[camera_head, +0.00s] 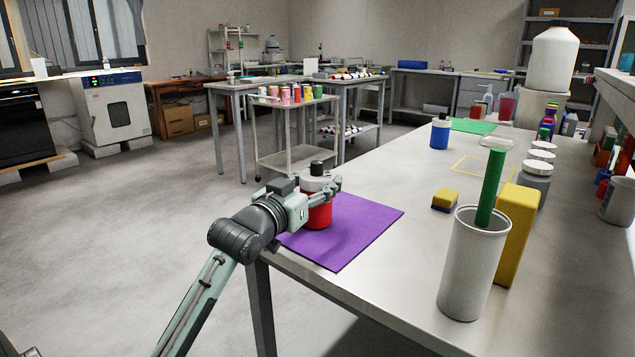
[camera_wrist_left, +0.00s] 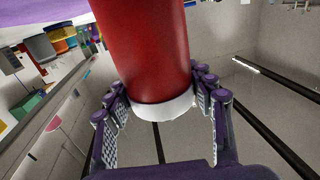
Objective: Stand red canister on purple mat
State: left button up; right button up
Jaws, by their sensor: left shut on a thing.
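The red canister (camera_head: 319,216) has a red body, a white upper part and a dark cap. It looks upright over the left part of the purple mat (camera_head: 361,226), near the bench's left edge. My left gripper (camera_head: 325,186) is shut around its upper part. In the left wrist view, the red canister (camera_wrist_left: 148,50) is between the two fingers (camera_wrist_left: 165,112), and its far end leaves the frame. The purple mat (camera_wrist_left: 40,8) shows there at the top left. I cannot tell whether the canister's base touches the mat. My right gripper is not in view.
Right of the mat are a yellow-and-blue sponge (camera_head: 445,199), a grey cylinder (camera_head: 468,268) with a green rod (camera_head: 490,187), and a yellow block (camera_head: 516,230). A blue bottle (camera_head: 440,133) stands farther back. The bench around the mat is clear.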

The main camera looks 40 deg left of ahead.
pick_arm(q)
jog(key=shift+f, duration=0.1)
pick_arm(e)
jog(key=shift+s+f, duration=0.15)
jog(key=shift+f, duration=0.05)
pick_arm(q)
jog(key=o, duration=1.5)
jog(key=shift+s, duration=0.2)
jog(key=s, duration=0.8)
jog(key=shift+s+d+b, duration=0.25)
jog(key=shift+d+b, duration=0.05)
jog(key=shift+d, duration=0.1)
jog(key=shift+s+d+p, duration=0.15)
jog(key=shift+s+p, duration=0.75)
jog(key=shift+s, duration=0.6)
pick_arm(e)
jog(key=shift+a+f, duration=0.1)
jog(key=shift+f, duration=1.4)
